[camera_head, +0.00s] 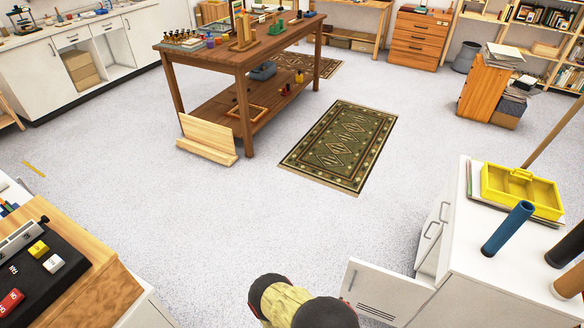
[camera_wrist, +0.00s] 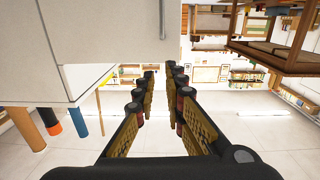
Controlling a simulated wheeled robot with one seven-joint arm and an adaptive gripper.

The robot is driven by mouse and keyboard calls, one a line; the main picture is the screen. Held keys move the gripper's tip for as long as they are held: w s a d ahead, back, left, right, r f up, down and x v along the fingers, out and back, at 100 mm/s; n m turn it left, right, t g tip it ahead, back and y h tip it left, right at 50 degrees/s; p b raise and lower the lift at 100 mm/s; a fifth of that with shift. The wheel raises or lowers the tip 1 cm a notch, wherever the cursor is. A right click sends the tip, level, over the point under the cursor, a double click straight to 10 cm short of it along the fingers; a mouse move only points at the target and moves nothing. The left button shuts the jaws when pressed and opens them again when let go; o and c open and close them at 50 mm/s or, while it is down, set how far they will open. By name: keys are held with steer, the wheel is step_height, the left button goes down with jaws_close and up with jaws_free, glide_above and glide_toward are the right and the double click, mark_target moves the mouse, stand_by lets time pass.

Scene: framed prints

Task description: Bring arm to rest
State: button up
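My gripper (camera_wrist: 162,76) shows in the wrist view with its two dark, yellow-padded fingers apart and nothing between them. In the head view, a yellowish and black part of my arm rises at the bottom edge; the fingertips cannot be made out there. The wrist view is upside down, with the ceiling lights at the bottom. The gripper points across the room, with open space before the fingertips.
A white cabinet (camera_head: 482,262) with an open door (camera_head: 385,292) stands close on the right, bearing a yellow tray (camera_head: 520,190) and a blue tube (camera_head: 508,229). A wooden workbench (camera_head: 243,62) stands farther back. The floor around the green rug (camera_head: 343,143) is mostly clear.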

steer(key=s+d+f+g+y, duration=0.15)
steer(key=s+f+g, duration=0.4)
steer(key=f, duration=0.65)
steer(key=s+a+f+n+g+y, duration=0.25)
steer(key=s+a+g, duration=0.2)
steer(key=a, duration=0.25)
steer(key=a+r+n+g+y+p, duration=0.1)
steer(key=a+r+g+y, duration=0.15)
steer(key=a+r, duration=0.55)
steer(key=a+r+n+g+y, duration=0.2)
steer(key=a+r+g, duration=0.25)
steer(key=r, duration=0.65)
steer(key=d+r+n+p, duration=0.1)
steer(key=d+r, duration=0.1)
steer(key=r, duration=1.1)
steer(key=d+r+n, duration=0.1)
steer(key=d+r, duration=0.1)
steer(key=r, duration=1)
steer(key=s+d+r+t+p, duration=0.1)
steer(key=d+r, duration=0.4)
steer(key=r, duration=0.5)
steer(key=s+d+r+m+t+p, duration=0.1)
steer(key=d+r+t, duration=0.2)
steer(key=r, duration=0.8)
steer(key=s+d+r+m+t+p, duration=0.1)
steer(key=d+r+t, duration=0.2)
steer(key=d+r, duration=0.4)
step_height(320, 180, up, 4)
steer(key=shift+s+r, duration=0.1)
steer(key=shift+s, duration=0.1)
